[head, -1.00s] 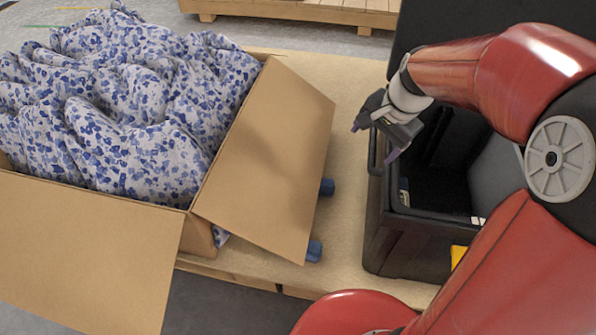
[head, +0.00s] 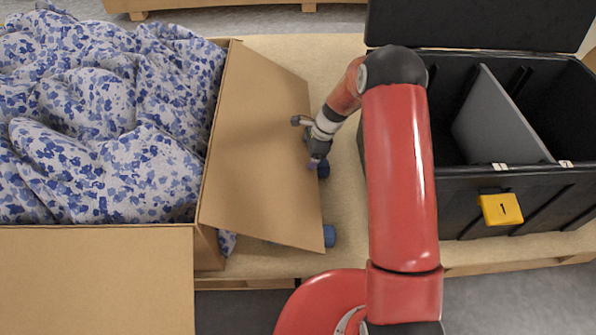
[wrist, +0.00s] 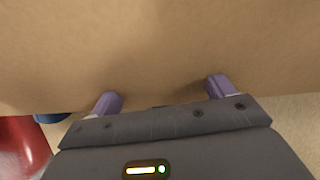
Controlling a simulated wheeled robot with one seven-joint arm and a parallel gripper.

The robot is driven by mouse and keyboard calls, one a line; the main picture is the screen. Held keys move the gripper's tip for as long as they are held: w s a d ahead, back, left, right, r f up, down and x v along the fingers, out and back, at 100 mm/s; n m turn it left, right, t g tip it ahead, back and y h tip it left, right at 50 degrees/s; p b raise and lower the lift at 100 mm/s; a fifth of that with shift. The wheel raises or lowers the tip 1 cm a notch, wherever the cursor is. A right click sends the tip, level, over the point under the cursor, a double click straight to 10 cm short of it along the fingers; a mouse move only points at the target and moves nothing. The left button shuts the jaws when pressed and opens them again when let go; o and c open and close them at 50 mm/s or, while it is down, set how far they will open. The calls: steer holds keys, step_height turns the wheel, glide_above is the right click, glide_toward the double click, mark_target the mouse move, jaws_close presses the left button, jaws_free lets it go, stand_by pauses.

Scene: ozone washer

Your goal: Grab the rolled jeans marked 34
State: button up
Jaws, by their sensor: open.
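Two dark blue rolled ends, which look like rolled jeans, stick out from under the right flap of the cardboard box in the head view. The far roll (head: 324,169) is beside my gripper and the near roll (head: 329,236) is closer to the front. No number 34 can be read on either, and most of each is hidden by the flap. My gripper (head: 305,142) is open and empty over the flap's right edge. In the wrist view its purple fingertips (wrist: 163,95) are apart against the brown cardboard. A blue roll (wrist: 50,118) shows at the left there.
The cardboard box (head: 95,275) holds blue-and-white patterned cloth (head: 105,130). Its right flap (head: 262,150) slopes out over the rolls. A black divided bin (head: 470,205) with an open lid and yellow tag (head: 501,209) stands right. Bare pallet top (head: 345,205) lies between.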

mark_target(302, 165)
steer(key=b+x, duration=0.1)
steer(key=x, duration=0.4)
steer(key=shift+d+f, duration=0.1)
steer(key=shift+d, duration=0.1)
steer(key=c, duration=1.3)
